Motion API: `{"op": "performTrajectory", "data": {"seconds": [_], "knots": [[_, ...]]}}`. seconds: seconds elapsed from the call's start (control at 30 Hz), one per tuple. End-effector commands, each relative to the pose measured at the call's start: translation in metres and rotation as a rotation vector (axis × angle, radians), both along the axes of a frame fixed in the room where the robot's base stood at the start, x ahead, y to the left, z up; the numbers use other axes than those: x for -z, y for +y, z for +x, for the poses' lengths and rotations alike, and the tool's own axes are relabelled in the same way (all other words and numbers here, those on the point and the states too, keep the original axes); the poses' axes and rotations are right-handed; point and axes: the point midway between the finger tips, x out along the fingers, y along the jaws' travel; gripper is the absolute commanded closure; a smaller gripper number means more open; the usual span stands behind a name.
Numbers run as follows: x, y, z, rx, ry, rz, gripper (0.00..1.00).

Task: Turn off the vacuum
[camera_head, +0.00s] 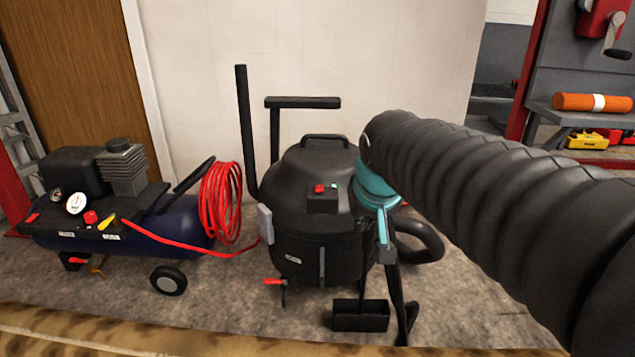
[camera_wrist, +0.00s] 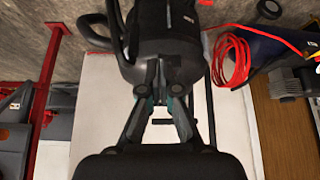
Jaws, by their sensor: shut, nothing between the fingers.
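The vacuum (camera_head: 300,235) is a black drum with a domed lid and top handle, standing on the floor mid-picture. A small black switch box (camera_head: 322,205) on its front carries a red button (camera_head: 319,188) and a small pale-green spot beside it. My gripper (camera_head: 384,228) is just right of the vacuum in the head view, partly hidden by my arm. In the wrist view my gripper (camera_wrist: 162,68) has its fingertips together and empty, overlapping the vacuum's dark body (camera_wrist: 160,22). Whether it touches the vacuum I cannot tell. The switch box is not clear in the wrist view.
A compressor (camera_head: 120,215) with a coiled red hose (camera_head: 221,203) stands left of the vacuum. A black floor nozzle (camera_head: 360,315) stands at the vacuum's front. A patterned rug edge (camera_head: 150,343) runs along the bottom. A grey shelf unit (camera_head: 590,110) is at right.

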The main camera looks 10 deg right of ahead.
Motion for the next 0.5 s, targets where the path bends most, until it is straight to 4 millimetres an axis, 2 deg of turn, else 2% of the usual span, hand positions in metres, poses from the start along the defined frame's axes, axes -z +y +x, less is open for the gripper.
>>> {"op": "performTrajectory", "data": {"seconds": [0.03, 0.27, 0.5], "knots": [[-0.005, 0.001, 0.025, 0.008, -0.002, 0.0, 1.0], [-0.016, 0.003, 0.129, 0.047, -0.031, -0.006, 1.0], [-0.004, 0.008, 0.236, 0.084, -0.066, -0.007, 1.0]]}}
